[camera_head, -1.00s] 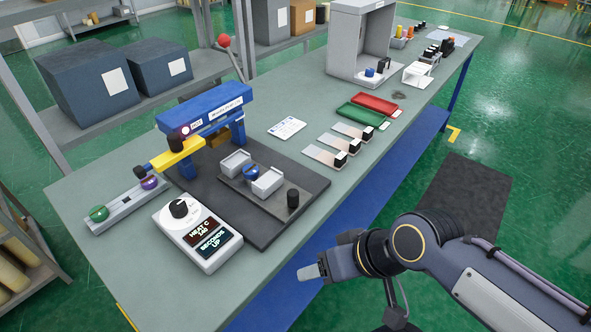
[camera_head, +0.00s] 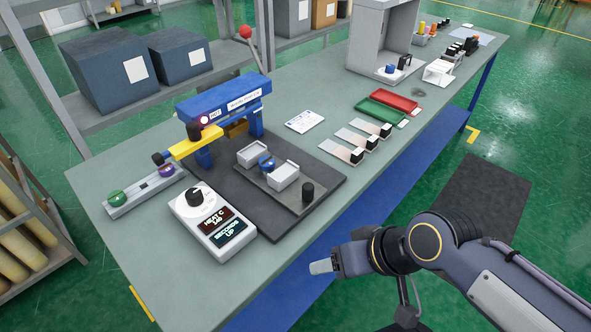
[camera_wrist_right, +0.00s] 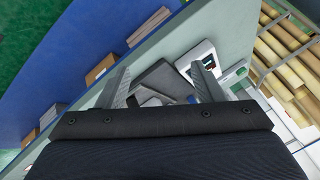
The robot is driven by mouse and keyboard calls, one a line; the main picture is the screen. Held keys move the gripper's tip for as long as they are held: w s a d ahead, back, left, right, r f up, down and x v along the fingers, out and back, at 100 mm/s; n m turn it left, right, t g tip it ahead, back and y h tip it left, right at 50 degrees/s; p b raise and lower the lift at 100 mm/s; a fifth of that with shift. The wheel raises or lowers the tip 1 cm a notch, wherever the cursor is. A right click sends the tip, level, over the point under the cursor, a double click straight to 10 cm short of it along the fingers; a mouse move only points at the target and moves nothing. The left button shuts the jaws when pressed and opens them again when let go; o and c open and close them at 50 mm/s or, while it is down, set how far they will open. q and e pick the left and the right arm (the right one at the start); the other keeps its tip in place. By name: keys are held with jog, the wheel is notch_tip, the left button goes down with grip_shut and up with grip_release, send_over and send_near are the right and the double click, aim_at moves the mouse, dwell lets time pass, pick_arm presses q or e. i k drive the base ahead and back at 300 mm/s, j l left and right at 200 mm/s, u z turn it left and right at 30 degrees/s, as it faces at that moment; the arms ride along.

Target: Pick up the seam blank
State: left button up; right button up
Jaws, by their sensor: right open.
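Three flat pale strips with black end blocks lie side by side on the bench, and these look like the seam blanks: a near one (camera_head: 334,150), a middle one (camera_head: 351,138) and a far one (camera_head: 367,127). I cannot tell which one is meant. My right gripper (camera_head: 323,266) is off the bench's front edge, to the near side of the strips and well apart from them. In the right wrist view its two fingers (camera_wrist_right: 160,82) are spread with nothing between them. My left gripper is not in view.
A blue sealing press (camera_head: 222,108) with a dark base plate (camera_head: 325,183) and a control box (camera_head: 212,222) stand left of the strips. Green (camera_head: 371,113) and red (camera_head: 396,99) trays lie behind them. A grey booth (camera_head: 383,38) stands farther back. Bare bench lies in front of the strips.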

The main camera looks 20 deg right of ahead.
aim_at(352, 158)
jog(key=i+l+u, duration=0.1)
jog(key=l+u, duration=0.2)
jog(key=l, duration=0.45)
jog(key=l+u, duration=0.3)
jog(key=l, duration=0.45)
